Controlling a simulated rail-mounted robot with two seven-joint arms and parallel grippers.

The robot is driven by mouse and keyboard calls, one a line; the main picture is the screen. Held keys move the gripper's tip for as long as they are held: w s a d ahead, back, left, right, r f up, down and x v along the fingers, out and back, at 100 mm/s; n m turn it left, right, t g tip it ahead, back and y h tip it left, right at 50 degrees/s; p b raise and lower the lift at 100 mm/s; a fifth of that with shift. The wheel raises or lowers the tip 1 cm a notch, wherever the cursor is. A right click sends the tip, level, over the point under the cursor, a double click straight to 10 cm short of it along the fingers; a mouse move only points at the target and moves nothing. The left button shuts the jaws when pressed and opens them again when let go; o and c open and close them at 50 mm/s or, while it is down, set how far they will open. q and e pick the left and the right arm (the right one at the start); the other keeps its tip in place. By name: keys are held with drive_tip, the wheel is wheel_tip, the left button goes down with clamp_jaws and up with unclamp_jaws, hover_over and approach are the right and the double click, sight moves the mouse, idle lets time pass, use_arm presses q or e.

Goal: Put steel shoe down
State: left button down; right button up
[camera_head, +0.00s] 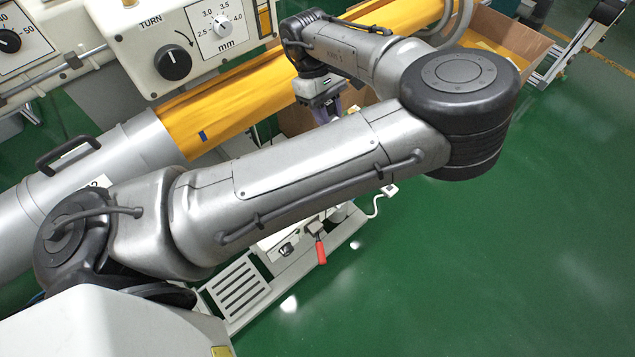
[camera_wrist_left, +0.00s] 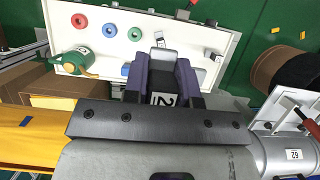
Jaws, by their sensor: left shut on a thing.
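My left gripper (camera_head: 331,112) is largely hidden behind my own arm in the head view; only part of its purple fingers shows. In the left wrist view my left gripper (camera_wrist_left: 163,67) has its two purple fingers shut on a dark grey block, which I take to be the steel shoe (camera_wrist_left: 163,77). A white label with a "2" shows on the block between the fingers. The fingertips and the block are over the white board (camera_wrist_left: 112,29); I cannot tell whether the block touches it. My right gripper is in neither view.
The board carries coloured rings, a green can (camera_wrist_left: 78,60) and small grey parts. A yellow tube (camera_head: 238,95) and a grey pipe (camera_head: 143,143) run beside the machine with dials (camera_head: 190,48). A cardboard box (camera_head: 512,35) stands at upper right. Green floor (camera_head: 520,210) is clear at right.

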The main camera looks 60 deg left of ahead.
use_arm(q)
drive_tip(key=w+d+f+n+t+b, duration=0.1)
drive_tip(key=w+d+f+n+b, duration=0.1)
drive_tip(key=f+b, duration=0.5)
drive_tip(key=w+d+f+n+t+b, duration=0.1)
drive_tip(key=w+d+f+n+b, duration=0.2)
drive_tip(key=f, duration=0.7)
drive_tip(key=shift+m+y, duration=0.3)
drive_tip(key=s+a+f+b, duration=0.1)
drive_tip(key=a+f+b, duration=0.1)
drive_tip(key=a, duration=0.1)
drive_tip(key=s+a+f+b, duration=0.1)
drive_tip(key=a+f+b, duration=0.1)
drive_tip(key=a+b, duration=0.1)
drive_tip(key=s+a+f+b, duration=0.1)
drive_tip(key=a+f+b, duration=0.2)
drive_tip(key=a, duration=0.1)
drive_tip(key=shift+a, duration=0.35)
drive_tip(key=shift+s+a+f+b, duration=0.15)
drive_tip(key=shift+s+a+b, duration=0.15)
drive_tip(key=shift+a, duration=0.15)
wheel_tip(320, 180, down, 4)
drive_tip(key=b, duration=0.3)
drive_tip(key=shift+w, duration=0.1)
drive_tip(key=c, duration=0.9)
unclamp_jaws()
drive_tip(key=shift+f, duration=0.1)
